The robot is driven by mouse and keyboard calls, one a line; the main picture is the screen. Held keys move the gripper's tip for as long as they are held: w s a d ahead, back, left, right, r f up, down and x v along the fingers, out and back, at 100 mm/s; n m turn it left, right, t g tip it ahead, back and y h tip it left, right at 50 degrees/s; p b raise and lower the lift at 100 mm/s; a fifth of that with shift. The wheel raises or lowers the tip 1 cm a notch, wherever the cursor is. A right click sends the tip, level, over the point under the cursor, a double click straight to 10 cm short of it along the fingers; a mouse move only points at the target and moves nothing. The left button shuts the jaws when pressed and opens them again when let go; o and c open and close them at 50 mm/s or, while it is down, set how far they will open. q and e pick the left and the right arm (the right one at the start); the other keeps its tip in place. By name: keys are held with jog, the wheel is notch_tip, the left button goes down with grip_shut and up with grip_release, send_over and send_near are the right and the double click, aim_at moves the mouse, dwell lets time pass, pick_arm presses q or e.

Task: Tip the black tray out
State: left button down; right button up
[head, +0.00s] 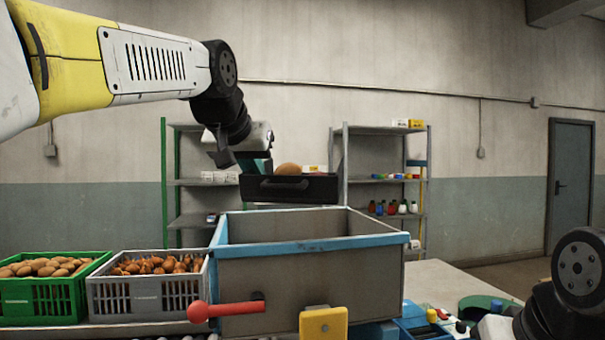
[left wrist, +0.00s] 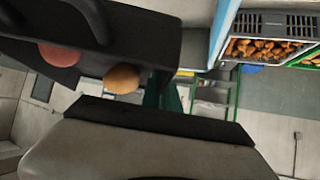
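The black tray (head: 290,188) is held in the air above the open grey hopper with a blue rim (head: 310,246). It looks about level in the head view. A tan, round item (head: 288,169) shows over its rim. In the left wrist view the tray (left wrist: 140,45) holds a reddish round item (left wrist: 59,54) and a tan one (left wrist: 122,78). My left gripper (head: 257,168) is at the tray's left end, its fingers shut on the tray wall and partly hidden. My right arm shows at the lower right, but its gripper is out of frame.
A green crate of potatoes (head: 45,297) and a grey crate of onion-like items (head: 150,299) stand left of the hopper. A red-knobbed lever (head: 226,309) and a yellow block (head: 323,326) are on the hopper's front. Shelves (head: 385,180) stand behind.

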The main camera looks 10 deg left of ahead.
pick_arm(q)
jog(key=w+g, duration=0.1)
jog(key=g, duration=0.1)
jog(key=w+r+g, duration=0.1)
jog(key=g, duration=0.2)
jog(key=shift+r, duration=0.2)
jog(key=shift+w+g, duration=0.85)
jog(key=shift+g, duration=0.35)
jog(key=shift+w+a+g+h, duration=0.2)
jog(key=shift+a+g+h, duration=0.1)
jog(key=shift+a+g, duration=0.1)
notch_tip(320, 180, up, 6)
jog(key=t, duration=0.6)
